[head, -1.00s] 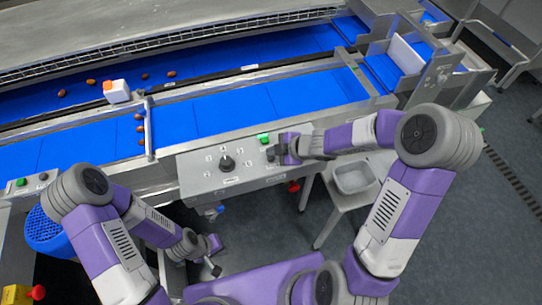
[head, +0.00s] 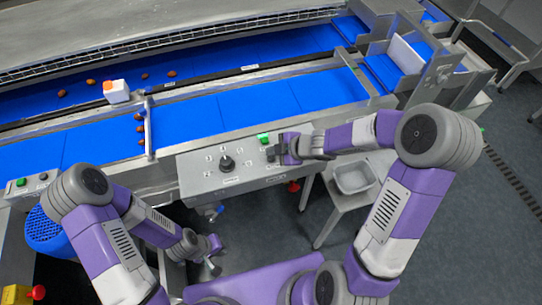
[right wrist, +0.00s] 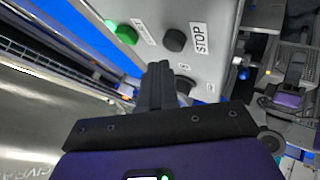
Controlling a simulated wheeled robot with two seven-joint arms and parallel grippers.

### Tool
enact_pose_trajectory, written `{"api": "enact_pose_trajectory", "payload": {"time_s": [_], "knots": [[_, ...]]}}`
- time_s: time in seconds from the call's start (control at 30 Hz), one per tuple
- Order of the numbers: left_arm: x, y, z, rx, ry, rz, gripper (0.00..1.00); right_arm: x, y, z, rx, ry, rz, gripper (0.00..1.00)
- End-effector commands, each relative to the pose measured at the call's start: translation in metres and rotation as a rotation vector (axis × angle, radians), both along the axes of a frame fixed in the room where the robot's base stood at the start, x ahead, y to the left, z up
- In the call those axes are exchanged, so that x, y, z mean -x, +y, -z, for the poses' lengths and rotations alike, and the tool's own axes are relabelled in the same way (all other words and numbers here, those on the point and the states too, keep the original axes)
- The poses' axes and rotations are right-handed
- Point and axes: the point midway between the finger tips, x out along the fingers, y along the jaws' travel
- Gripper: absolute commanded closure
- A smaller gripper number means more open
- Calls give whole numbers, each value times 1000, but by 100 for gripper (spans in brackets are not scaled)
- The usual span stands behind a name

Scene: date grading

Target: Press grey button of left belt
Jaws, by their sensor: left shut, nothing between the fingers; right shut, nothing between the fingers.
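The central control panel (head: 200,181) has a green button (head: 263,138) and a black knob (head: 227,163). In the right wrist view a dark grey button (right wrist: 174,40) sits beside a STOP label, right of the green button (right wrist: 125,33). My right gripper (head: 272,153) is shut and empty, close to the panel. In the right wrist view its fingertips (right wrist: 158,68) appear just below the grey button; contact cannot be told. A second small panel at far left has a green button (head: 21,182) and a dark button (head: 43,176). My left gripper (head: 214,268) is shut and empty, low, away from both panels.
The near blue belt (head: 250,103) runs behind the central panel. Several dates lie on the far belt, and others sit by a crossbar (head: 149,128). A metal bin (head: 354,178) stands right of the panel. A red knob (head: 293,186) is below the panel.

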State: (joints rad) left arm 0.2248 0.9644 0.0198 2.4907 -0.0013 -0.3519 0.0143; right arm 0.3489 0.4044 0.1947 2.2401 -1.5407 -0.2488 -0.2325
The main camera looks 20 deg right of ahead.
Motion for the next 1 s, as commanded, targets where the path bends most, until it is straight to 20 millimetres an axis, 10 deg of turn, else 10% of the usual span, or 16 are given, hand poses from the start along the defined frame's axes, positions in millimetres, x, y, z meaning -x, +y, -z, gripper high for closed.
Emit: {"api": "enact_pose_trajectory", "payload": {"time_s": [1.0], "knots": [[0,0,8,0,0,0,100,0,0,11,0,0,0,100]]}}
